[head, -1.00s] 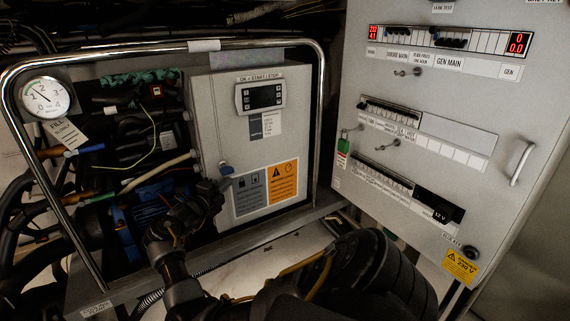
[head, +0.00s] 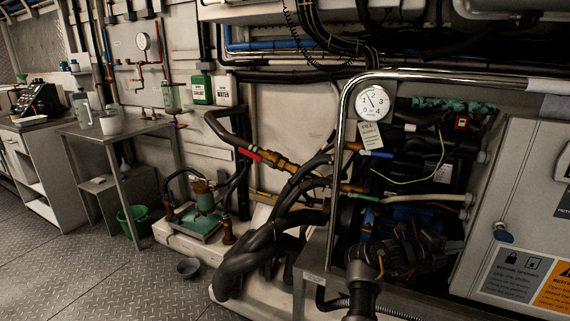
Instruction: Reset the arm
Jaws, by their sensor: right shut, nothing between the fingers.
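My right gripper (head: 448,245) is at the lower right of the head view, dark against the shadowed machinery inside the chiller frame. It is shut and holds nothing. Its arm comes up from the bottom edge. The chiller frame's chrome tube (head: 345,130) curves around the machinery. My left gripper is not in view.
A pressure gauge (head: 372,103) with a paper tag (head: 370,135) hangs at the frame's upper left corner. Black hoses (head: 255,255) and a brass-valved pipe run left of the frame. A small green pump (head: 203,200), a metal table (head: 115,130) and a green bucket (head: 133,220) stand further left.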

